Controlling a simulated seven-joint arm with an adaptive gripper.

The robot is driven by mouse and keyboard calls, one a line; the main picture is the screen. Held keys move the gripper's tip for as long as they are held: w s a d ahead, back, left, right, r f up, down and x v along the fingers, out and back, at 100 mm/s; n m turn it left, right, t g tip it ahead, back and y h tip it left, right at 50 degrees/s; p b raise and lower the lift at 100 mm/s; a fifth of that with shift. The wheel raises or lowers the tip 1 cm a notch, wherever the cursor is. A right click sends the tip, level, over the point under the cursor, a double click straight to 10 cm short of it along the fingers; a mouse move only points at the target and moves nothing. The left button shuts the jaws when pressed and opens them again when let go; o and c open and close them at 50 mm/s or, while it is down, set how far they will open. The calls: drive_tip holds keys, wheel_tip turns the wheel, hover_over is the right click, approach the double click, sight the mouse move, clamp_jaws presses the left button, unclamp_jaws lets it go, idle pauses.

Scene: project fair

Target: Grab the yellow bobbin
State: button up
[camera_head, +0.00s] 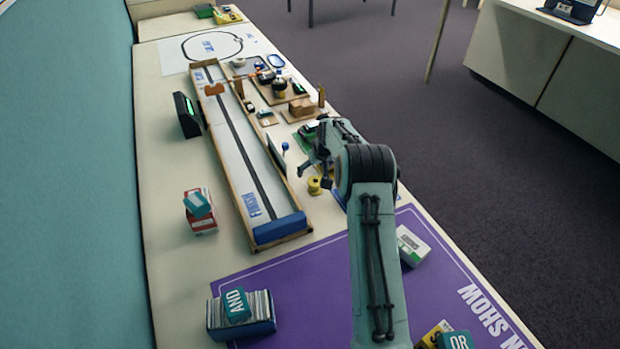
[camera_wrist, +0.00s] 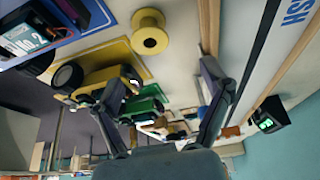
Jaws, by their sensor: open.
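The yellow bobbin (camera_head: 314,186) stands on the pale table, right of the long wooden-edged track, just below my gripper in the head view. In the wrist view the bobbin (camera_wrist: 150,33) is near the top middle, with its round flange and centre hole showing. My gripper (camera_head: 313,176) is open and empty, and my arm covers the area to its right. In the wrist view the two fingers of my gripper (camera_wrist: 163,80) are spread wide. The bobbin lies beyond the fingertips, apart from them and not between them.
The track (camera_head: 238,150) has a blue end block (camera_head: 280,228). A yellow model vehicle (camera_wrist: 110,78) with dark wheels and a green one (camera_wrist: 146,103) are close to the fingers. A purple mat (camera_head: 275,270) carries several boxes.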

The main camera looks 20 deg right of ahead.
sight(315, 182)
drive_tip(key=x, duration=0.5)
drive_tip(key=s+x, duration=0.1)
drive_tip(key=x, duration=0.1)
drive_tip(key=shift+d+f, duration=0.45)
drive_tip(key=c, duration=1)
